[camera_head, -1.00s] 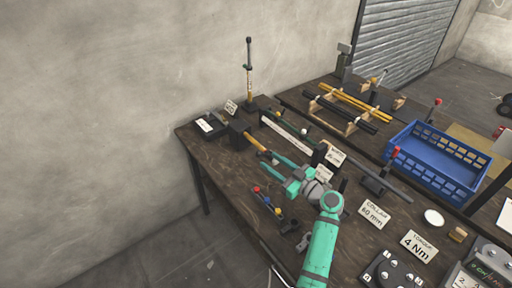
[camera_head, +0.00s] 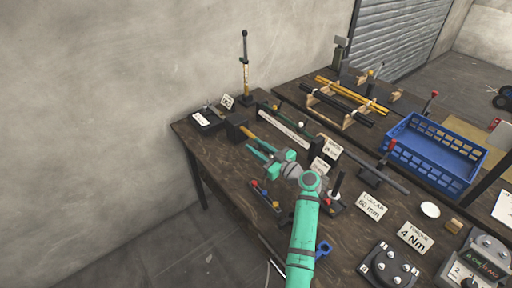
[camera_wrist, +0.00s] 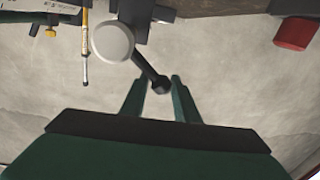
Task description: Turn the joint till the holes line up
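My gripper (camera_head: 257,149) is teal and reaches left over the dark wooden bench in the head view. Its two fingers stand apart in the wrist view (camera_wrist: 158,85). A dark lever with a ball end (camera_wrist: 160,86) shows in line with the gap between the fingertips; I cannot tell whether they touch it. The lever runs up to a pale round disc (camera_wrist: 113,41). A dark block (camera_head: 237,127) with a yellow bar (camera_head: 250,134) lies just beyond the fingers in the head view. I cannot make out which piece is the joint, nor any holes.
An upright rod with a yellow part (camera_head: 245,72) stands at the back left. A small rack with coloured knobs (camera_head: 266,196) lies in front of my gripper. Black and yellow bars on stands and a blue crate (camera_head: 433,153) fill the right. Signs stand beside my arm.

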